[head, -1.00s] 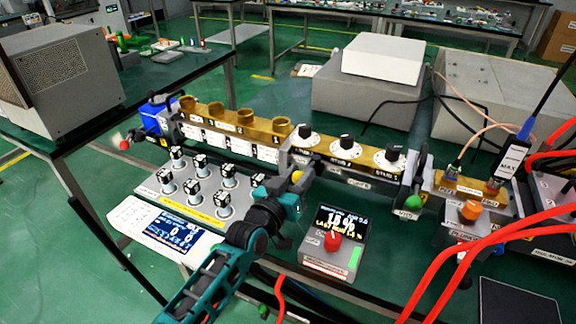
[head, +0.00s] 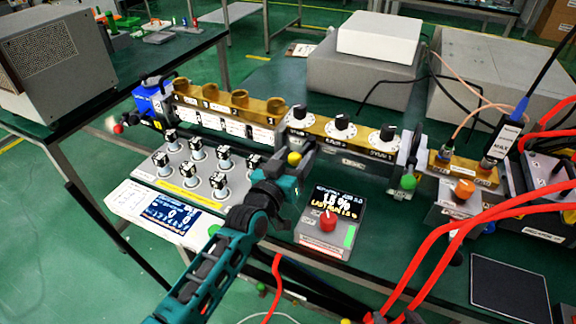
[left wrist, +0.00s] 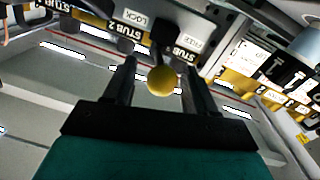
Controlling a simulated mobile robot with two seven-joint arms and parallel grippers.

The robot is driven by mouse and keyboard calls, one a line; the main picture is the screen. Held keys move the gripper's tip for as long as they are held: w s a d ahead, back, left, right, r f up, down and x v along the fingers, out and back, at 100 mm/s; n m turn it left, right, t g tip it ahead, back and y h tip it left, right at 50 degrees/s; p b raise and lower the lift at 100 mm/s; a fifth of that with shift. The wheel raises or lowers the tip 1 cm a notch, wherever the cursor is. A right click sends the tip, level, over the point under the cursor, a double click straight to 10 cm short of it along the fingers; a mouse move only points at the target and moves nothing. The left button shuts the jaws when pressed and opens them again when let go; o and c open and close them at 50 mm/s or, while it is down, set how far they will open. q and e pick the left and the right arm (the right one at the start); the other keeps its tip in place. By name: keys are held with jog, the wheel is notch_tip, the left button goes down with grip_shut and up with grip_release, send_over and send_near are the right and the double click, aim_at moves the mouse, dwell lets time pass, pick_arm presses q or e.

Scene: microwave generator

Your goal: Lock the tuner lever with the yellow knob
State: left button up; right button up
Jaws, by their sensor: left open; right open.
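The yellow knob (head: 294,158) sits at the left end of the stub tuner (head: 340,146), below its dials. My left gripper (head: 301,166) reaches it from the front. In the left wrist view, the yellow knob (left wrist: 161,80) lies between the two spread fingers of my left gripper (left wrist: 159,68), with gaps on both sides. A short dark lever (left wrist: 164,42) carries the knob. A LOCK label (left wrist: 135,18) is left of the lever and a FREE label (left wrist: 196,43) is right of it. The lever's base is partly hidden. My right gripper is not in view.
A green knob (head: 407,182) and an orange knob (head: 464,188) stand to the right. A readout box (head: 328,240) with a red knob stands in front. A panel of black switches (head: 205,180) lies left of my arm. Red hoses (head: 450,220) cross the right front.

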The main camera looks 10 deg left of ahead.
pick_arm(q)
jog(key=p+v, duration=0.1)
jog(key=v, duration=1.1)
jog(key=shift+s, duration=0.4)
jog(key=shift+c, duration=0.2)
